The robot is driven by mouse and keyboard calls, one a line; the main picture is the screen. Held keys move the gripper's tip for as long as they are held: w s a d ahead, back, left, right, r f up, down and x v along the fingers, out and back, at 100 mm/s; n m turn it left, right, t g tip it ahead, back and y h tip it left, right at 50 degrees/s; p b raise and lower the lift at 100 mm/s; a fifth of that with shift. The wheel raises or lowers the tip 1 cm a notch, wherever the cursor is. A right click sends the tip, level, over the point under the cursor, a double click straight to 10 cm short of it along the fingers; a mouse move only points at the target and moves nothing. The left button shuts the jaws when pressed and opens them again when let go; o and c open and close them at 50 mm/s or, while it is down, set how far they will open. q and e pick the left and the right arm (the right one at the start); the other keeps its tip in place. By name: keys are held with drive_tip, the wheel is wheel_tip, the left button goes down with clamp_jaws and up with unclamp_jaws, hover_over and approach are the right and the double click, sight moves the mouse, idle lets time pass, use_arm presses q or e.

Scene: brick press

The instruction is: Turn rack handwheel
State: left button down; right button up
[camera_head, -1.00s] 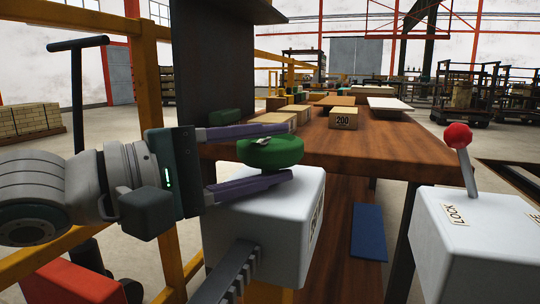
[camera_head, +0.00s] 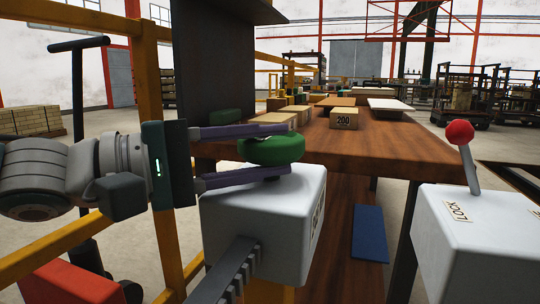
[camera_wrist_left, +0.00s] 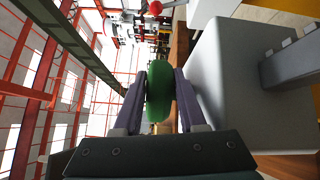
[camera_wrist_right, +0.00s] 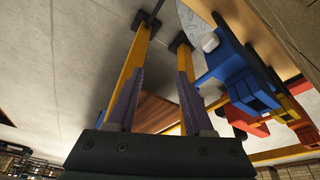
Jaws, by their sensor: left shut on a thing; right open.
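The green handwheel (camera_head: 272,150) sits on top of a white box-shaped housing (camera_head: 250,225). A dark toothed rack (camera_head: 232,268) comes out of the housing's front. My left gripper (camera_head: 284,151) reaches in from the left and is shut on the handwheel, one purple finger above it and one below. In the left wrist view the handwheel (camera_wrist_left: 159,88) stands between both fingers, beside the housing (camera_wrist_left: 225,85). My right gripper (camera_wrist_right: 160,88) is open and shows only in its wrist view, with nothing gripped between its fingers.
A white box with a red-knobbed lever (camera_head: 460,134) and a LOCK label stands at right. A wooden table (camera_head: 350,148) behind carries bricks, one marked 200 (camera_head: 344,118). A dark upright panel (camera_head: 215,60) and yellow frame (camera_head: 150,110) stand close to my left arm.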

use_arm(q)
drive_tip(key=shift+w+a+m+g, duration=0.15)
drive_tip(key=shift+m+g, duration=0.25)
drive_tip(key=shift+g, duration=0.2)
drive_tip(key=shift+f+m+g+h, duration=0.2)
drive_tip(key=shift+m+g+h, duration=0.2)
drive_tip(key=shift+a+f+m+g+b, duration=0.15)
drive_tip(key=shift+m+g+b, duration=0.35)
drive_tip(key=shift+g+b, duration=0.6)
drive_tip(key=shift+r+h+b, duration=0.25)
drive_tip(key=shift+h+b, duration=0.05)
drive_tip(key=c, duration=0.8)
unclamp_jaws()
drive_tip(key=shift+o, duration=0.2)
drive_tip(key=shift+a, duration=0.15)
